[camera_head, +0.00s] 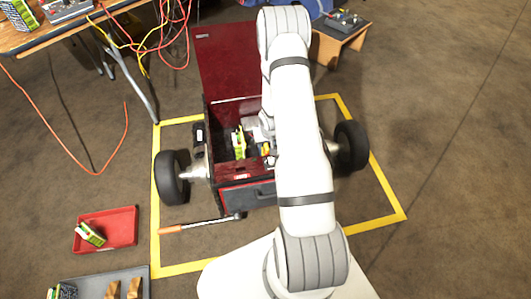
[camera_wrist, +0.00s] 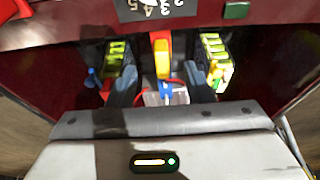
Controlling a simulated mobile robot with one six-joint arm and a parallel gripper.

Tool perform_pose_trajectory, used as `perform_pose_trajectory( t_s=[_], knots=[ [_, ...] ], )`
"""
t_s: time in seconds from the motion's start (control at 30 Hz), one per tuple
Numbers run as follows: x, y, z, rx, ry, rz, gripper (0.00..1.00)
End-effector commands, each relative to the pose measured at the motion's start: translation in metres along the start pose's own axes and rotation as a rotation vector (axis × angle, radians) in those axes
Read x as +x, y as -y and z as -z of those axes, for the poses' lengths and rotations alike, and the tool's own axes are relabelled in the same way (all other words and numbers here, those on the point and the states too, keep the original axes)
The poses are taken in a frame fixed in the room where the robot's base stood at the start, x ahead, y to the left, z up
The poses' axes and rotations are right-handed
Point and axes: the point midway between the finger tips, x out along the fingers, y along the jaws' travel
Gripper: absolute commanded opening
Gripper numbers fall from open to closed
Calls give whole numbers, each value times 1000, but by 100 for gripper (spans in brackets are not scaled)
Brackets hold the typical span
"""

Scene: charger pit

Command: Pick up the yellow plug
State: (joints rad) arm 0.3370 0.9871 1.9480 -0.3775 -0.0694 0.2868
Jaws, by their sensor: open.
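The yellow plug (camera_wrist: 162,58) has a red upper end and stands inside the dark red box (camera_head: 247,196). In the wrist view it shows between the two grey fingers of my gripper (camera_wrist: 160,72), with a gap on each side. I cannot tell how deep the fingertips reach beside it. My gripper is open and holds nothing. In the head view a small yellow patch, probably the plug (camera_head: 265,150), shows in the box beside my arm. My arm hides much of the box's right part and most of the gripper there.
Green-yellow modules stand on both sides in the box, left (camera_wrist: 117,52) and right (camera_wrist: 216,60). The box's lid (camera_head: 225,65) is raised, and its wheels (camera_head: 171,178) flank it. A red tray (camera_head: 122,240) and an orange-handled tool (camera_head: 190,227) lie on the floor. A cable-draped table (camera_head: 45,42) stands upper left.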

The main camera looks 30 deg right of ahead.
Motion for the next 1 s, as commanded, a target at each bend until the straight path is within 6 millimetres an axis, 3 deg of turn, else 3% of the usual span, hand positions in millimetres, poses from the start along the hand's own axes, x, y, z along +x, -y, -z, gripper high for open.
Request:
perform_pose_trajectory(
  t_s=[0.4,0.67,1.0],
  knots=[
    [53,3,-3,-1,2,0,46],
    [53,3,-2,-2,1,0,46],
    [53,4,-2,-2,1,0,18]
  ],
)
